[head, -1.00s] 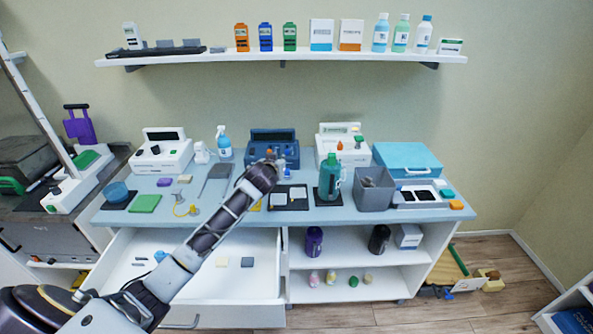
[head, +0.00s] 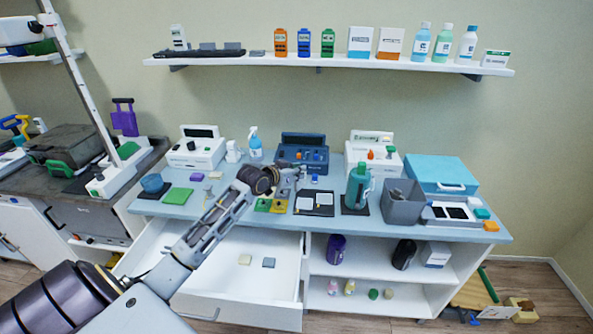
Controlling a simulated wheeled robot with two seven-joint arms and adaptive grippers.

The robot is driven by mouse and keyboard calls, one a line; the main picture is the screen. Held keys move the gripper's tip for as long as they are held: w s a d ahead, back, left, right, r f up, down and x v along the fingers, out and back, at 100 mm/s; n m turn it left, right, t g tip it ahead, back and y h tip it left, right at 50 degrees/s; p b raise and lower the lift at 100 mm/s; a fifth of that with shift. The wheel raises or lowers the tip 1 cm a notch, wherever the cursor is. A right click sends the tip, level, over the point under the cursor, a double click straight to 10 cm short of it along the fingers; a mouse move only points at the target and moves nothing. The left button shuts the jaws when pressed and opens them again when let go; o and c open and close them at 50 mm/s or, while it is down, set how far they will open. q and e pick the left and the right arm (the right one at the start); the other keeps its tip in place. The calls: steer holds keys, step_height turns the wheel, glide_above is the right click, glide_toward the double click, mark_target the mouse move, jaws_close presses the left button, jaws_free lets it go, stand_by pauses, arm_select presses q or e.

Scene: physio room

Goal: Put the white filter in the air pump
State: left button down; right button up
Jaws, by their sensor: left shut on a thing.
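My left gripper (head: 293,178) reaches over the counter from the left, in front of the blue device (head: 301,154). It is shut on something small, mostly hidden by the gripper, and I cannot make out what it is. I cannot tell for sure which device is the air pump: the blue one with dials is behind the gripper, and white devices stand left (head: 196,152) and right (head: 386,165) of it. I cannot pick out the white filter with certainty; two white squares lie on a black mat (head: 327,211) just right of the gripper. My right gripper is not in view.
A green bottle (head: 357,184), a grey bin (head: 403,207) and a turquoise case (head: 440,172) stand on the right. A wall shelf (head: 330,62) hangs above.

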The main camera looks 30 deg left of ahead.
arm_select(q)
steer(key=s+d+r+m+g+h, duration=0.4)
steer(key=s+d+m+g+h, duration=0.2)
steer(key=d+m+h, duration=0.3)
steer(key=shift+s+r+m+g+h, duration=0.2)
steer(key=shift+s+m+g+h, duration=0.25)
steer(key=shift+m+h, duration=0.5)
steer(key=shift+w+m+g, duration=0.1)
steer(key=shift+m+g, duration=0.25)
